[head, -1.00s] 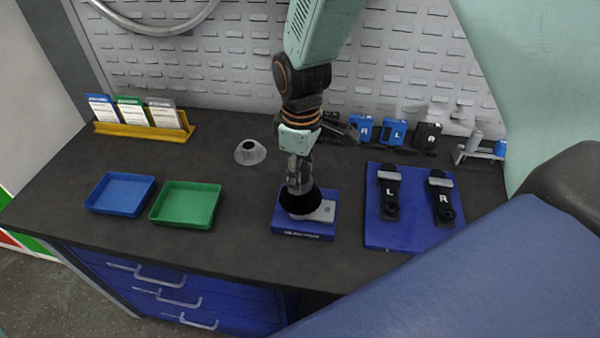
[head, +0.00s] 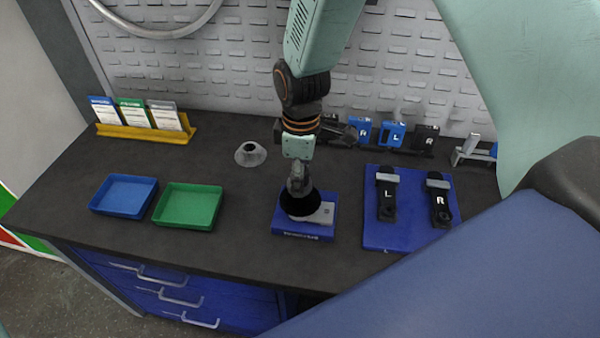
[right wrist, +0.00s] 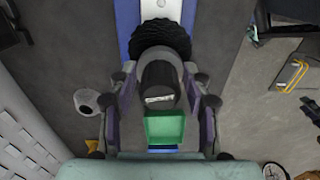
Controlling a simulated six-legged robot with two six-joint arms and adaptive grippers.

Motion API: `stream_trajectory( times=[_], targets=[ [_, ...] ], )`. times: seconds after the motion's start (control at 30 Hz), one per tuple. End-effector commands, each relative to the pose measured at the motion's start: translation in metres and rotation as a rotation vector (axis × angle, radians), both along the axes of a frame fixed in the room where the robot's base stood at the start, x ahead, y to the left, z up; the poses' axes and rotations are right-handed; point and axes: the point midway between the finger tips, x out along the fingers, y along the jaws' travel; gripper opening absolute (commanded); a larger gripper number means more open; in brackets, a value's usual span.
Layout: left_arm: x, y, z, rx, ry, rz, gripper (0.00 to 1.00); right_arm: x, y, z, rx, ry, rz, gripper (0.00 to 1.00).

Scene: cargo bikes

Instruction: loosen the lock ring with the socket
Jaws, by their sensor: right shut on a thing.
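My right gripper (head: 298,186) points down over the blue fixture block (head: 305,235). Its fingers are shut on the dark cylindrical socket (right wrist: 160,85), which shows between them in the right wrist view. Below the socket is a black toothed cassette (head: 299,205), also seen in the right wrist view (right wrist: 160,36). It sits on the block by a light grey plate (head: 323,214). The socket is in line with the cassette and appears to be down on it. The lock ring is hidden under the socket. My left gripper is not in view.
A grey cone-shaped stand (head: 250,154) is behind and left. A blue tray (head: 124,213) and green tray (head: 187,223) lie left. A blue board (head: 408,236) with parts marked L and R lies right. A yellow card rack (head: 147,133) stands at the back left.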

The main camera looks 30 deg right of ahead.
Motion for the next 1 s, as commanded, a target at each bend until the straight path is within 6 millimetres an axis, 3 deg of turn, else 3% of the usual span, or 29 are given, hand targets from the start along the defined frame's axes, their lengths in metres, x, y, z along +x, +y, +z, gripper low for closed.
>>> stream_trajectory(
  times=[0.33,0.77,1.0],
  targets=[
    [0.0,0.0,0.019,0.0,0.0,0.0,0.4,-0.003,0.0,-0.001,0.0,0.01,0.308,0.0],
    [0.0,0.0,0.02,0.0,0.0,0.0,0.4,-0.004,0.0,-0.003,0.001,0.011,0.369,0.0],
    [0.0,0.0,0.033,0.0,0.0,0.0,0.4,-0.005,0.0,-0.001,0.001,0.014,0.602,0.0]
  ],
)
